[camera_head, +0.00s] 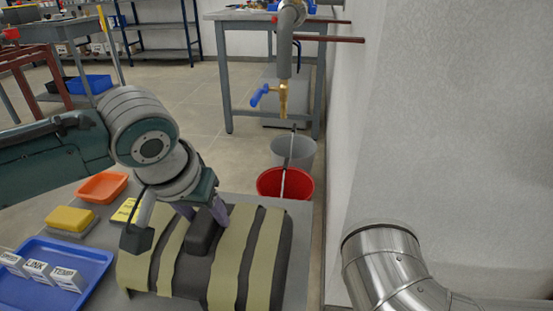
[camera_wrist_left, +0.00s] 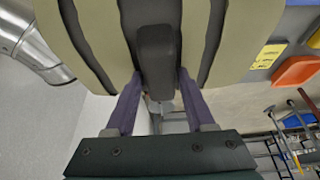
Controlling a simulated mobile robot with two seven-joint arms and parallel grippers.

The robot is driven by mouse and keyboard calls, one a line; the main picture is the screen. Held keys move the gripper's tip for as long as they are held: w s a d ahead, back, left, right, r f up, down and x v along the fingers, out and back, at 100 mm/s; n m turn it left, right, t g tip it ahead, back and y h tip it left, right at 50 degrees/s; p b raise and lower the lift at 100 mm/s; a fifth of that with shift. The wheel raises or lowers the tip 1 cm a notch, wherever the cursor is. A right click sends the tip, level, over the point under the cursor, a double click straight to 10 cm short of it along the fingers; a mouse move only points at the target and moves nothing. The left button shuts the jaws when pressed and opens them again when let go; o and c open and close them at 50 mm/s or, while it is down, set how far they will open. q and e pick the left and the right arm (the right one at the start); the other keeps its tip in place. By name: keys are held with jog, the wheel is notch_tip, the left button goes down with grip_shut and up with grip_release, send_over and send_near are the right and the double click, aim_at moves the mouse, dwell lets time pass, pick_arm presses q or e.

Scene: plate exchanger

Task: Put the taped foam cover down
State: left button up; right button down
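The taped foam cover (camera_head: 236,262) is a dark grey curved piece with pale yellow-green tape strips and a raised dark block as a handle (camera_head: 203,232). It is at the front of the grey table, level, and its underside is hidden, so I cannot tell whether it rests there. My left gripper (camera_head: 203,212) comes down from above with one purple finger on each side of the handle. In the left wrist view, the fingertips (camera_wrist_left: 159,75) meet the sides of the handle (camera_wrist_left: 157,50), shut on it. My right gripper is out of view.
A blue tray (camera_head: 82,258) with white labelled boxes, a yellow sponge-like block (camera_head: 70,219) and an orange bin (camera_head: 102,187) lie left of the cover. A red bucket (camera_head: 283,184) stands beyond the table. A wall and a silver pipe (camera_head: 385,262) bound the right side.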

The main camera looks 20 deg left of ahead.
pick_arm(q)
jog(key=shift+o, duration=1.3)
jog(key=shift+r, duration=0.1)
jog(key=p+v, duration=0.6)
jog(key=v, duration=0.6)
jog(key=s+d+m, duration=0.2)
jog(key=s, duration=0.6)
jog(key=s+d+m+h, duration=0.1)
jog(key=s+d+m, duration=0.1)
jog(key=s, duration=0.6)
jog(key=shift+s+d+f+m+g, duration=0.3)
jog(key=shift+d+f, duration=0.1)
jog(key=shift+d, duration=0.2)
